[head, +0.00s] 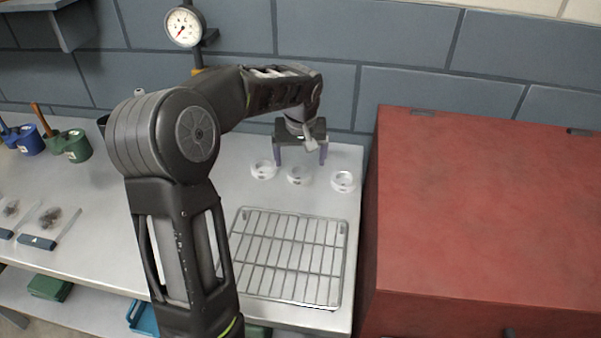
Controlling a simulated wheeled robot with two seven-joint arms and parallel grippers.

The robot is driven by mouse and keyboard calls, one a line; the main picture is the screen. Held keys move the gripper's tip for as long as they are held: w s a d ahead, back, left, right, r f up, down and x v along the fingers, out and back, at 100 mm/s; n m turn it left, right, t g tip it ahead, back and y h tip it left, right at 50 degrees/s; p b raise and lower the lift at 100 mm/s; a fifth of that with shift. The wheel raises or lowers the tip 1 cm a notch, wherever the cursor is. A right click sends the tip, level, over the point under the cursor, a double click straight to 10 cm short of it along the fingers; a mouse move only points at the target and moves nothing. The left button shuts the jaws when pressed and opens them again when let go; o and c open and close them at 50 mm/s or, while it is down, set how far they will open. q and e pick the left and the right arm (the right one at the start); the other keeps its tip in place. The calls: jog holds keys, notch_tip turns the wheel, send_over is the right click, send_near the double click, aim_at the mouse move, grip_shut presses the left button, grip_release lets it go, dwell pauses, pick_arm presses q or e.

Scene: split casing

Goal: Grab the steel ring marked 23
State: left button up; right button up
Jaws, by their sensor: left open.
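Three pale steel rings lie in a row on the bench: a left ring (263,170), a middle ring (299,175) and a right ring (343,181). Each seems to have a small dark mark on its front, too small to read, so I cannot tell which is marked 23. My left gripper (301,161) points down over the row, its two fingers spread apart to either side of the middle ring as seen from here. It holds nothing. I cannot tell how high the fingertips are above the bench. My right gripper is not in view.
A wire rack (290,257) lies on the bench in front of the rings. A large red cabinet (490,210) stands close on the right. A dial gauge (184,27) stands behind my arm. Blue and green pots (76,146) stand at the far left.

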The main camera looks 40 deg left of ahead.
aim_at(300, 175)
pick_arm(q)
jog(key=shift+f, duration=0.2)
jog(key=p+x, duration=0.1)
jog(key=x, duration=0.4)
jog(key=shift+w, duration=0.1)
jog(key=shift+c, duration=0.5)
grip_shut()
dwell(0.9)
